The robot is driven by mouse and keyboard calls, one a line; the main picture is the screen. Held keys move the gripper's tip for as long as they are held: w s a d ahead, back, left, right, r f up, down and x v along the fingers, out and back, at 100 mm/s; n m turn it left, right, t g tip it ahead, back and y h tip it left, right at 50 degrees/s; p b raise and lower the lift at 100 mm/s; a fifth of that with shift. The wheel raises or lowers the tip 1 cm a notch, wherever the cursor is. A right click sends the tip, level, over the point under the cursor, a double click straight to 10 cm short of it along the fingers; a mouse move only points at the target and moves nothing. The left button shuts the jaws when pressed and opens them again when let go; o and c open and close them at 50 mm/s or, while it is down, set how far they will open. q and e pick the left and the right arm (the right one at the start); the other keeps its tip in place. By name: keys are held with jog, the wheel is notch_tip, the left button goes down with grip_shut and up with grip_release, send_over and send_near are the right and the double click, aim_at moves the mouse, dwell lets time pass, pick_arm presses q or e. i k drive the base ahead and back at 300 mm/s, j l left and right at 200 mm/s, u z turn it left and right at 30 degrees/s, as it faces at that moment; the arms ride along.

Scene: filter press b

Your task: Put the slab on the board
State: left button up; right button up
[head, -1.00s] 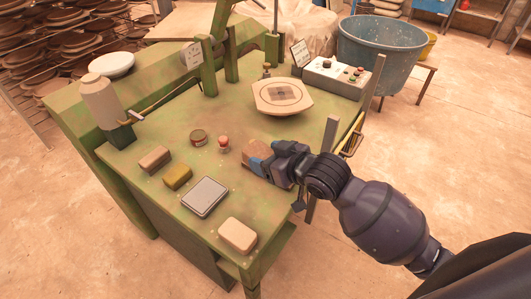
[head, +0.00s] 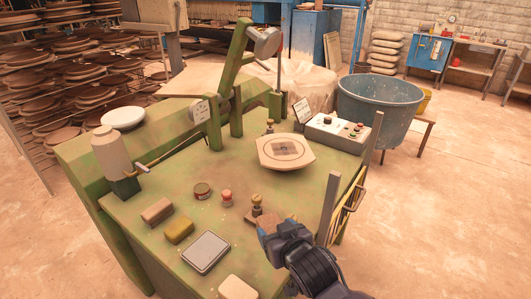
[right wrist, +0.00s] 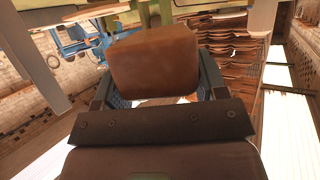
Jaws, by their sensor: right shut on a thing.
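The slab is a brown clay block (right wrist: 155,62), held between the fingers of my right gripper in the right wrist view. In the head view my right gripper (head: 276,233) is shut on it over the near right part of the green table, and the slab is mostly hidden by the fingers. My left gripper is not in view.
A wooden-handled stamp (head: 257,205) stands just beyond my right gripper. A red knob (head: 227,196), round tin (head: 202,190), tan block (head: 157,211), yellow sponge (head: 179,230) and grey plate (head: 205,252) lie to the left. A control box (head: 337,133) and green press frame (head: 236,95) stand behind.

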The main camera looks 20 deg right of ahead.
aim_at(284, 148)
jog(key=k+u, duration=0.1)
jog(key=u, duration=0.6)
jog(key=k+u, duration=0.15)
jog(key=u, duration=0.2)
jog(key=k+u, duration=0.2)
jog(key=u, duration=0.25)
jog(key=k+u, duration=0.2)
jog(key=u, duration=0.3)
jog(key=k+l+u, duration=0.1)
jog(key=u, duration=0.35)
jog(key=k+u, duration=0.4)
jog(key=k+l+u, duration=0.15)
jog(key=u, duration=0.2)
jog(key=k+u, duration=0.25)
jog(key=u, duration=0.15)
jog(key=k+l+u, duration=0.1)
jog(key=k+u, duration=0.25)
jog(key=k, duration=0.3)
jog(key=k+u, duration=0.1)
jog(key=k, duration=0.6)
jog(key=k+u, duration=0.1)
jog(key=k, duration=0.6)
jog(key=k+j+u, duration=0.1)
jog(key=k, duration=0.6)
